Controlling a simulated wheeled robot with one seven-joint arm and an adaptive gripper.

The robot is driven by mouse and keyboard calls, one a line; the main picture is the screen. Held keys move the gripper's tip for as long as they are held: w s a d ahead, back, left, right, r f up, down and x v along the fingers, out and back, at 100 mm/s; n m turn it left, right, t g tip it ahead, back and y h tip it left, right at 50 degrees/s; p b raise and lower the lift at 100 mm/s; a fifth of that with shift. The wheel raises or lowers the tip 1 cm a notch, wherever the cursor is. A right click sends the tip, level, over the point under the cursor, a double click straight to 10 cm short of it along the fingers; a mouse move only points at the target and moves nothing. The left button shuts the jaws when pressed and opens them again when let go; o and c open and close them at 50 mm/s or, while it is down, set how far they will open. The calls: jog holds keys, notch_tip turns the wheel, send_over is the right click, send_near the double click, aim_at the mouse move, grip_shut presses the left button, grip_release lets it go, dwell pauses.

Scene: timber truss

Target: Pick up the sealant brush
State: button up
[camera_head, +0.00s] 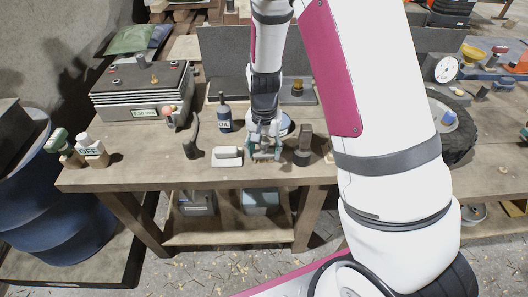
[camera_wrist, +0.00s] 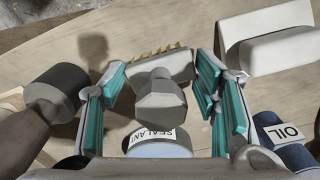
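The sealant brush (camera_wrist: 160,98) is a grey block with a knob-like handle and tan bristles along its far edge. In the wrist view it lies between the two teal-padded fingers of my gripper (camera_wrist: 163,92). The fingers are apart, with gaps beside the handle, so the gripper looks open around it. In the head view my gripper (camera_head: 265,150) is low over the front of the workbench, and I cannot make out the brush clearly behind the fingers. The sealant can (camera_wrist: 155,147), with a white SEALANT label, is close below the brush in the wrist view.
A white block (camera_head: 228,155) and a dark OIL bottle (camera_head: 224,118) stand left of my gripper. A dark-headed tool (camera_head: 304,146) stands close on its right. The workbench (camera_head: 150,172) has bare wood toward its front left. A large tyre (camera_head: 452,125) is farther right.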

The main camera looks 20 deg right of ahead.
jog(key=shift+c, duration=0.2)
notch_tip(320, 180, up, 10)
jog(key=shift+r+p, duration=0.1)
jog(key=shift+p, duration=0.25)
dwell(0.3)
jog(key=o, duration=0.4)
jog(key=shift+c, duration=1.2)
